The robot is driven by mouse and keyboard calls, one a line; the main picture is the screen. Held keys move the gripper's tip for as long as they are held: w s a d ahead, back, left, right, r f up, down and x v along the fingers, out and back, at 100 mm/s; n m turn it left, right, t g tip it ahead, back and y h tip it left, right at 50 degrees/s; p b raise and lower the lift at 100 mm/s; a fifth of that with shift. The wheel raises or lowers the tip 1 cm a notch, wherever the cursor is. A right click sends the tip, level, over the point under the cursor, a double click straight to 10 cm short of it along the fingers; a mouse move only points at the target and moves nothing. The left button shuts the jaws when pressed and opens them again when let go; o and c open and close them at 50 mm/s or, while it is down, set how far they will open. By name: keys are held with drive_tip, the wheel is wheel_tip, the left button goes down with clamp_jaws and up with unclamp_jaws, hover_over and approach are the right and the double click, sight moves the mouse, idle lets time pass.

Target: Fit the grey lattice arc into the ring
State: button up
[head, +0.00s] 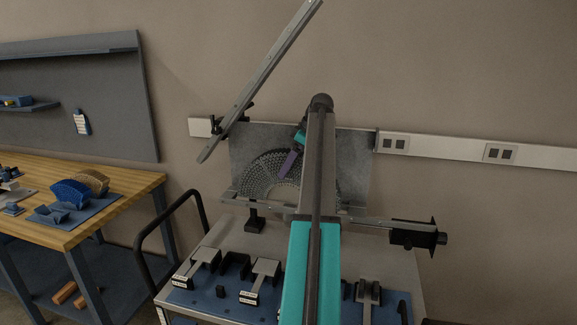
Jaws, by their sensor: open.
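A grey lattice (262,173), curved like a half ring and full of small holes, stands against a flat grey back plate (354,160). My arm crosses in front and hides part of its right side. I cannot tell the lattice arc from the rest of the ring at this size. My gripper (288,163) shows as a small purple part below a teal wrist, in front of the lattice's upper middle. It is open. Its fingertips are too small to make out, and I cannot tell whether it touches the lattice.
A long grey bar (262,78) slants above the plate's left side. A horizontal rod with a black block (414,235) extends right. Grey and black fixtures (262,277) stand on a blue mat in front.

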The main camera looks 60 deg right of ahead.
sight(302, 153)
drive_tip(key=shift+r, duration=0.15)
drive_tip(key=shift+p+v, duration=1)
drive_tip(key=shift+v, duration=1.35)
drive_tip(key=shift+r, duration=0.15)
drive_tip(key=v, duration=0.6)
drive_tip(key=shift+b, duration=0.4)
drive_tip(key=p+v, duration=0.6)
drive_tip(key=v, duration=0.1)
drive_tip(key=shift+r, duration=0.3)
drive_tip(key=shift+s, duration=0.1)
